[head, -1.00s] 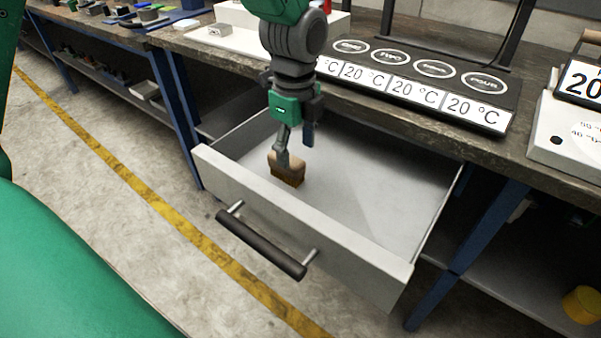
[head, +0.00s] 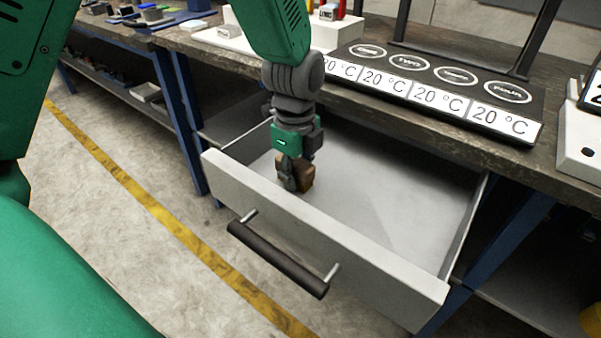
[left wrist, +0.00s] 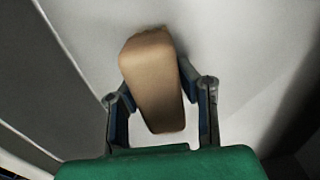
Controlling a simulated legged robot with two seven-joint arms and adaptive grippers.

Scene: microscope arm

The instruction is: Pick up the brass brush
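The brass brush (head: 305,171) lies in the open drawer near its front left, its brown wooden block showing. My left gripper (head: 294,177) reaches down into the drawer at the brush. One finger shows in front of the block, and the other is hidden. In the left wrist view, the tan block (left wrist: 152,80) lies slantwise between the fingers of my left gripper (left wrist: 156,80). Both fingertips are close against its sides, but whether they press on it cannot be told. The bristles are hidden. My right gripper is not in view.
The pale drawer (head: 395,220) is otherwise empty, with a raised front wall and a dark handle (head: 277,258). The bench top (head: 450,125) overhangs the back of the drawer and carries a black panel with temperature displays (head: 430,90). Blue bench legs stand at both sides.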

